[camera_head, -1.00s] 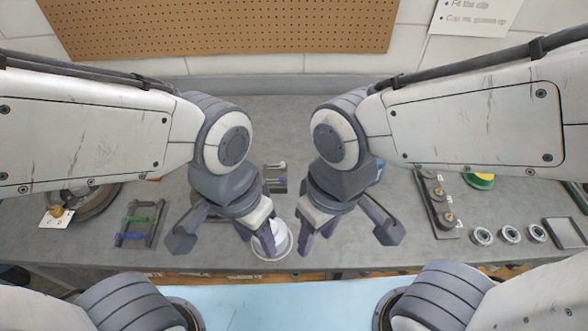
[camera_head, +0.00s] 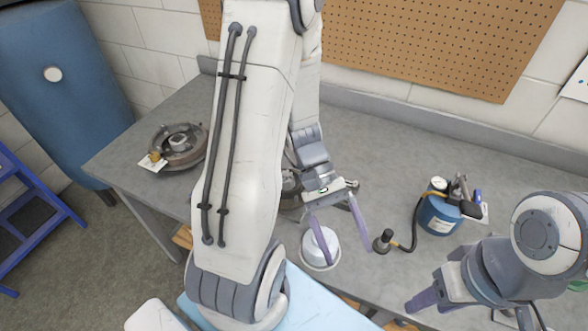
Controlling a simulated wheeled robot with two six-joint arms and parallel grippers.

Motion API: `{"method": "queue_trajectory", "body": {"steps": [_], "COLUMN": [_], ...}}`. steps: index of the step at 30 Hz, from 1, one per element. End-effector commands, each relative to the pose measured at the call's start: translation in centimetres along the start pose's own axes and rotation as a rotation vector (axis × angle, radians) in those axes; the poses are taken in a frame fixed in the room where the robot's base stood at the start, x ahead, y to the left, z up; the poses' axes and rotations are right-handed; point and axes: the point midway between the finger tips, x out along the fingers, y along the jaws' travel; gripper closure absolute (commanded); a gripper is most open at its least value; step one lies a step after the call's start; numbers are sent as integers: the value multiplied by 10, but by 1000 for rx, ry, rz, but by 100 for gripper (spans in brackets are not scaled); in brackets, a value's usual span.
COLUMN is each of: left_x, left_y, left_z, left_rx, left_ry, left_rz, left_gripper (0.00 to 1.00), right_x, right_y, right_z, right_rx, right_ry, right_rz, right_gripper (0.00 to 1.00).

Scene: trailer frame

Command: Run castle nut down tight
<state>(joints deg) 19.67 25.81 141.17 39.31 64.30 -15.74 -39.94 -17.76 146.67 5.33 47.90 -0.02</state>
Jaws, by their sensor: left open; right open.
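I cannot make out a castle nut for certain. A round metal hub or drum (camera_head: 187,157) lies at the left of the bench, with a small brass-coloured part (camera_head: 155,154) on a white card beside it. A second round metal part (camera_head: 291,201) is mostly hidden behind my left arm. My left gripper (camera_head: 339,232) is open and empty, pointing down over the middle of the bench. One finger overlaps a white round tub (camera_head: 320,257) in the picture; I cannot tell whether they touch. My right gripper (camera_head: 474,306) is open at the lower right, and nothing shows between its fingers.
A blue canister (camera_head: 438,222) with a black hose stands right of my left gripper. The grey bench (camera_head: 375,150) is clear towards the back. A blue cabinet (camera_head: 60,60) and a blue step frame (camera_head: 40,215) stand off the bench at the left.

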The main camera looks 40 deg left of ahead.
Motion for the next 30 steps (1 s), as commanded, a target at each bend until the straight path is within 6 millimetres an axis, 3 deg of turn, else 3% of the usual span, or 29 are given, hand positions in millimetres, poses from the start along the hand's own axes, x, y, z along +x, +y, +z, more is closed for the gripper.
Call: {"method": "queue_trajectory", "body": {"steps": [8,12,18,24,30], "left_x": [-59,-95,-124,-129,-133], "left_y": [-20,-58,-129,-171,-170], "left_z": [-75,-115,-152,-166,-172], "left_rx": [-461,-636,-811,-892,-904], "left_ry": [-96,-82,-17,33,41], "left_rz": [803,1235,1741,1987,2020], "left_gripper": [19,19,19,19,19], "right_x": [-5,-7,-9,-10,-14], "right_y": [0,0,-1,-1,-1], "right_z": [0,0,0,0,-1], "right_rx": [0,0,0,0,0], "right_ry": [0,0,0,0,0], "right_rz": [0,0,0,0,0], "right_gripper": [50,50,50,50,50]}}
